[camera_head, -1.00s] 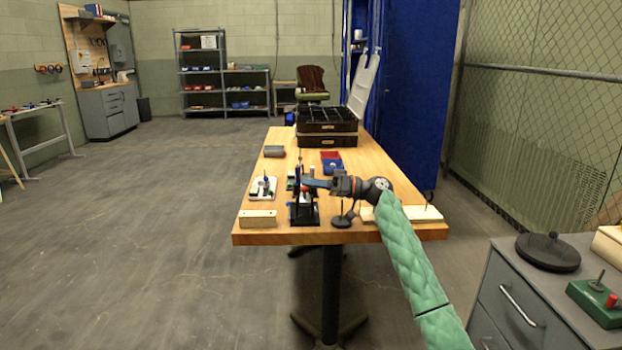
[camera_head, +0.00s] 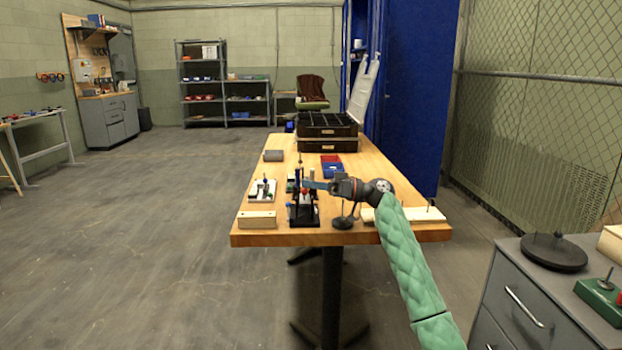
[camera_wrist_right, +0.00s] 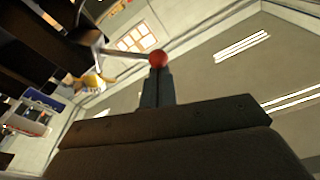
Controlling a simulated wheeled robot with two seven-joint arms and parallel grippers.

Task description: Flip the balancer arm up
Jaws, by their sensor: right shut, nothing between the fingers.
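The balancer (camera_head: 303,213) is a small black stand with a dark upright, near the front edge of the wooden table. A red knob (camera_wrist_right: 158,58) on the end of a thin light rod (camera_wrist_right: 125,53), seemingly the balancer arm, shows in the right wrist view. My right gripper (camera_head: 310,185) reaches in from the right at the height of the stand's upper part. It is shut and empty. In the right wrist view its fingertips (camera_wrist_right: 157,72) are right by the red knob; I cannot tell whether they touch. My left gripper is out of view.
On the table, a wooden block (camera_head: 257,220) lies left of the stand and a small round black stand (camera_head: 343,221) is to its right. A white board (camera_head: 405,214) lies further right. A black case (camera_head: 327,130) with its lid up is at the back.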

